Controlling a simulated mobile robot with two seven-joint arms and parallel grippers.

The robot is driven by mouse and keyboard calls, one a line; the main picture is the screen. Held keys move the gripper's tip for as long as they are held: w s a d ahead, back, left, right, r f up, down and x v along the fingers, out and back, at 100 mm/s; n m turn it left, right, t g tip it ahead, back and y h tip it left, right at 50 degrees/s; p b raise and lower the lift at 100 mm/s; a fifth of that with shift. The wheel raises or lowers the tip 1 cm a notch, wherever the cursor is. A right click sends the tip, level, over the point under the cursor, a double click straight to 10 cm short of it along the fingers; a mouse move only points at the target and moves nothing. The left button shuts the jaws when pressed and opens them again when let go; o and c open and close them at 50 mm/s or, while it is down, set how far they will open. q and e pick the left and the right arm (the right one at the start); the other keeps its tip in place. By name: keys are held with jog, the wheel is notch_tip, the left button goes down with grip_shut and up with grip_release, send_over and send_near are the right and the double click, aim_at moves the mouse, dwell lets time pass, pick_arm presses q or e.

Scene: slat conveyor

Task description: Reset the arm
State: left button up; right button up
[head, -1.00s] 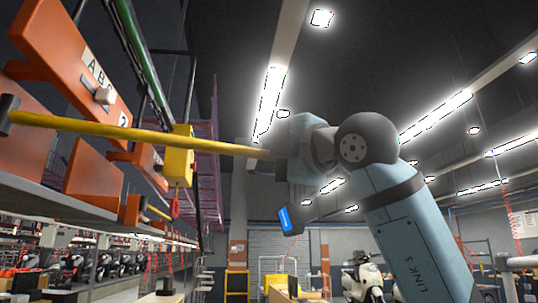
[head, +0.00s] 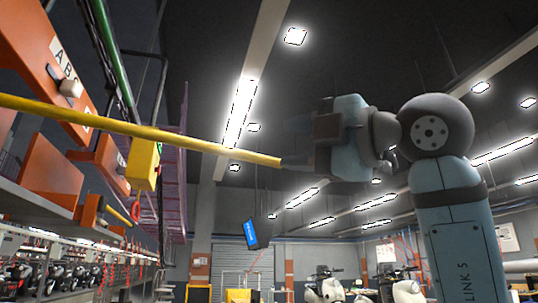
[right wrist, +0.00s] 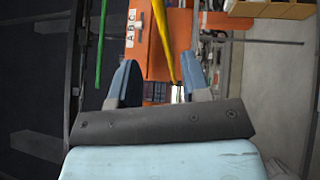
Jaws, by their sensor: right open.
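A long yellow arm (head: 140,131) reaches across the head view from the left edge and rises no higher than the orange panel. Its near end meets the outline of my right gripper (head: 298,146), which points left. In the right wrist view the yellow arm (right wrist: 165,45) runs down between the two blue-grey fingers of my right gripper (right wrist: 157,78), nearer the right finger. The fingers are spread apart and not closed on it. I cannot tell whether a finger touches it. My left gripper is not in view.
A yellow box (head: 143,164) with a red hook hangs beside the yellow arm. An orange panel (head: 65,65) lettered ABC stands on the left, near a green pipe (head: 104,52). A blue-lit screen (head: 256,233) hangs below my gripper. Scooters (head: 325,285) stand farther back.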

jog(key=shift+s+d+f, duration=0.1)
jog(key=shift+s+d, duration=0.35)
jog(key=shift+d, duration=0.05)
